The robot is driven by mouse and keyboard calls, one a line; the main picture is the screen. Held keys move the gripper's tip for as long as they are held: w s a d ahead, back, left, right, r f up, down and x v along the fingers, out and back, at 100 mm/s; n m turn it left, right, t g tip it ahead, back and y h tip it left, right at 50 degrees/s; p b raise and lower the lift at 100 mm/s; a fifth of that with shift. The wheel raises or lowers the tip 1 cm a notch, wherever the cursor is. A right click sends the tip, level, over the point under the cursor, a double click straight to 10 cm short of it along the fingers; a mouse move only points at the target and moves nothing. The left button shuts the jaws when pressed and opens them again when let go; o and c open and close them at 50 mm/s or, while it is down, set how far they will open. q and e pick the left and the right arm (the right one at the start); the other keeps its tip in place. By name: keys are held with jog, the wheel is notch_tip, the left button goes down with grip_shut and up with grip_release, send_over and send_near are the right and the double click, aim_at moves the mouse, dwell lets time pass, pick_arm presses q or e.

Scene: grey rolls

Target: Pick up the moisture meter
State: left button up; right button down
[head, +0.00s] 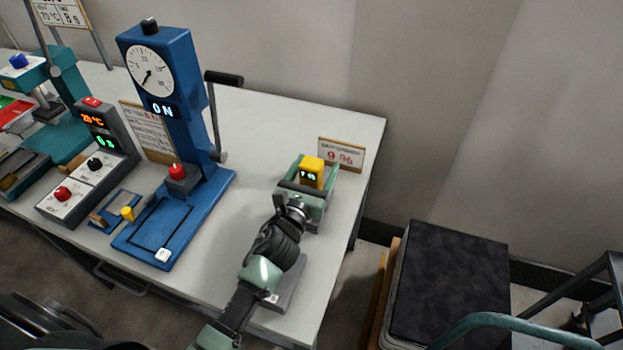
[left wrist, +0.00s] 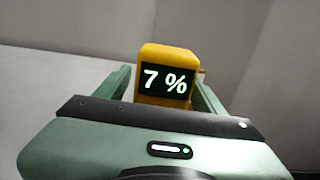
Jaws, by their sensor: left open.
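The moisture meter (head: 313,172) is a small yellow block with a dark display, near the right end of the white table. In the left wrist view the meter (left wrist: 167,75) stands straight ahead and its display reads 7 %. My left gripper (head: 312,178) is open, with its green fingers on either side of the meter. In the left wrist view the fingers of the gripper (left wrist: 164,88) flank the meter, and the dark gripper edge hides its bottom. I cannot tell whether either finger touches it. My right gripper is not in view.
A sign reading 9 % (head: 341,155) stands just behind the meter. A blue press with a dial (head: 165,85) and a grey control box (head: 95,155) are to the left. A grey block (head: 285,288) lies under my left arm. A dark-topped stack (head: 450,285) stands right of the table.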

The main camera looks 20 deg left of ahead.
pick_arm(q)
grip_shut()
